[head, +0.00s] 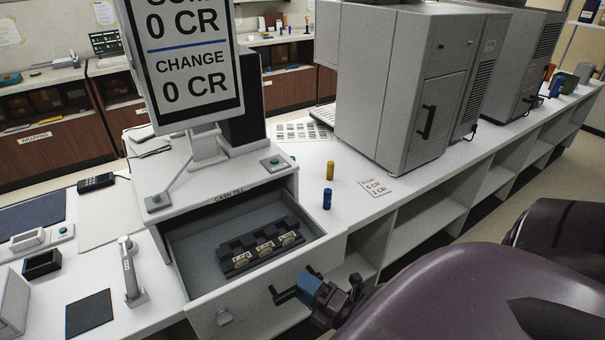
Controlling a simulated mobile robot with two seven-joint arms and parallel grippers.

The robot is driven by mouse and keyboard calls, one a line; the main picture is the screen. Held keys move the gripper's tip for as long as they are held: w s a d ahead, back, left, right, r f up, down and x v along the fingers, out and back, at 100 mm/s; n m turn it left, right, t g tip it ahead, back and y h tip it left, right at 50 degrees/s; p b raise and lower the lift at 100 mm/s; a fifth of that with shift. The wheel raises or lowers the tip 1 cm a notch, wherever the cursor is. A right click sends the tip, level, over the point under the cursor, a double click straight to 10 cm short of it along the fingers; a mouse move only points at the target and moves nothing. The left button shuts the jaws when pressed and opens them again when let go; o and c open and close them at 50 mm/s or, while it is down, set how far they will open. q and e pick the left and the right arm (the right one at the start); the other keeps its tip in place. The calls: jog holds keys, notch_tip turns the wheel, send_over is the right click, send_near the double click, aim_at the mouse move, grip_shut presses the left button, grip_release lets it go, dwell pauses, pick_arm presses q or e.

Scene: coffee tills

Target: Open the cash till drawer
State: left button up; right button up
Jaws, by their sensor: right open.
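The cash till (222,190) stands on the white counter, with a screen (187,60) above it. Its drawer (200,237) is pulled out, and the grey inside shows. A dark coin tray (262,245) with several labelled slots lies in the drawer. My left gripper is not in view.
A blue cylinder (327,199) and a yellow cylinder (330,170) stand on the counter right of the till, near a price card (375,187). A large grey machine (400,90) stands behind them. A handheld scanner (131,275) stands left of the drawer.

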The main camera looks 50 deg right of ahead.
jog(key=b+v, duration=0.1)
jog(key=v, duration=0.9)
dwell(0.4)
